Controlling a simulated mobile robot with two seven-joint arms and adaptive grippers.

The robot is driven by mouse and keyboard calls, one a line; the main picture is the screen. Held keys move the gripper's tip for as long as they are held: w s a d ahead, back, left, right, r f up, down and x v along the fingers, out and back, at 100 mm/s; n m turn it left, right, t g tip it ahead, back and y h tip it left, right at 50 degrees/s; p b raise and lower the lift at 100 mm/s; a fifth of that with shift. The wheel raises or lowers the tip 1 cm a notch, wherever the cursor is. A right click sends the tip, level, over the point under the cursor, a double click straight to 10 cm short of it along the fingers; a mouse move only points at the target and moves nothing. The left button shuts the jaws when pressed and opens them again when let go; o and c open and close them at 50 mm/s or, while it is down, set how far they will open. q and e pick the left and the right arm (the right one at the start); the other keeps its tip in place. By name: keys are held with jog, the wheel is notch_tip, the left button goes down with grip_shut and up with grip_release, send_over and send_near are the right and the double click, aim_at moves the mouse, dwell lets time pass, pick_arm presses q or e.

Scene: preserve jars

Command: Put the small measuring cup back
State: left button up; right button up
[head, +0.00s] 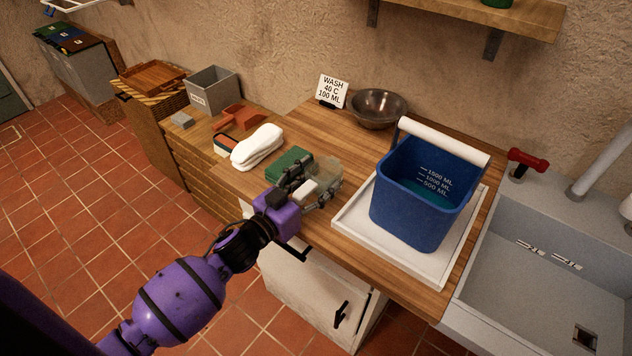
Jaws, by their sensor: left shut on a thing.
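My left gripper (322,185) is over the wooden counter, between the green block-like item and the blue bucket. It is shut on a pale, see-through thing that looks like the small measuring cup (326,171). The fingers hide part of the cup, and I cannot tell whether it touches the counter. The green item (287,162) lies just behind and left of the gripper. My right gripper is not in view.
A blue bucket (397,209) with level marks stands in a white tray (352,222) right of the gripper. Behind are a metal bowl (377,108) and a wash sign (332,91). A folded white towel (257,146) lies left. A sink (545,280) is at the right.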

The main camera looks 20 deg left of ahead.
pick_arm(q)
jog(key=shift+f, duration=0.15)
jog(key=shift+f, duration=0.2)
jog(key=o, duration=0.8)
jog(key=shift+f, duration=0.15)
jog(key=shift+c, duration=0.2)
jog(key=o, duration=0.4)
